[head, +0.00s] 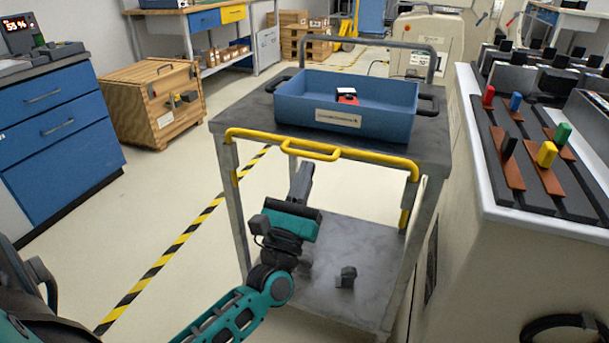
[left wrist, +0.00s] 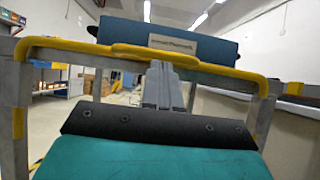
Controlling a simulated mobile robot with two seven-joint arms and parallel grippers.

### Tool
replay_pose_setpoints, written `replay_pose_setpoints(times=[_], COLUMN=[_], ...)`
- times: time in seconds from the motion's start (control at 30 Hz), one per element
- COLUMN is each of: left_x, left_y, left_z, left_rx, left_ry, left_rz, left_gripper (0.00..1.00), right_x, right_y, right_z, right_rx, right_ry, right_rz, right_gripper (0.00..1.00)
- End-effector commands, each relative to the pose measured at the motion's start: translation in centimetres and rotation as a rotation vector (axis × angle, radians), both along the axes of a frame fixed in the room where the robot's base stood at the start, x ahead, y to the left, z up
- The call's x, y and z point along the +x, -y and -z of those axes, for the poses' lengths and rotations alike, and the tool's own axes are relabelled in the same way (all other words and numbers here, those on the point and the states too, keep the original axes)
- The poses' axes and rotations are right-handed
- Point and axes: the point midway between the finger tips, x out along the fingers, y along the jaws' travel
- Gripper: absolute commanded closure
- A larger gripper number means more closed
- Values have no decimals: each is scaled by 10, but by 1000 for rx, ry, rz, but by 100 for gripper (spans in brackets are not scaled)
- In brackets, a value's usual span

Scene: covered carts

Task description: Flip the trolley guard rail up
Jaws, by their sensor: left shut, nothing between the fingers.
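The trolley (head: 225,122) is a grey metal cart with a top plate and a lower shelf. Its yellow guard rail (head: 375,159) runs along the near side just below the top plate, with a handle loop (head: 312,153) at the middle. In the left wrist view the rail (left wrist: 225,71) spans the picture. My left gripper (head: 304,167) is shut and empty, pointing up just under the handle loop. Its fingertips (left wrist: 161,68) appear at the loop's lower edge in the left wrist view; I cannot tell whether they touch. My right gripper is not in view.
A blue bin (head: 290,105) with a small red and white item stands on the trolley top. A counter with colored pegs (head: 515,215) is close at right. A blue drawer cabinet (head: 60,125) and wooden crate (head: 125,115) stand left. Open floor lies left of the trolley.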

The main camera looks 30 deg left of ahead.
Motion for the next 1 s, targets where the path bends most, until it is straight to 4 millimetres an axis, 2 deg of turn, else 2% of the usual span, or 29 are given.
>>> replay_pose_setpoints(times=[0.17,0.27,0.43,0.63,0.73,1.0], left_x=[0,0,0,0,0,0], left_y=[0,0,0,0,0,0], left_z=[0,-6,-39,-71,-78,-79], left_rx=[0,0,0,1,0,0], left_ry=[0,1,5,5,5,7], left_rz=[0,0,0,-1,0,-1], left_gripper=[100,100,100,100,100,100], right_x=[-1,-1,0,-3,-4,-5], right_y=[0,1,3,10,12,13], right_z=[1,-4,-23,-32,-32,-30], right_rx=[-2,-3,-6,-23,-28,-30], right_ry=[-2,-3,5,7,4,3], right_rz=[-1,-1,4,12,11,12], right_gripper=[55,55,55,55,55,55])
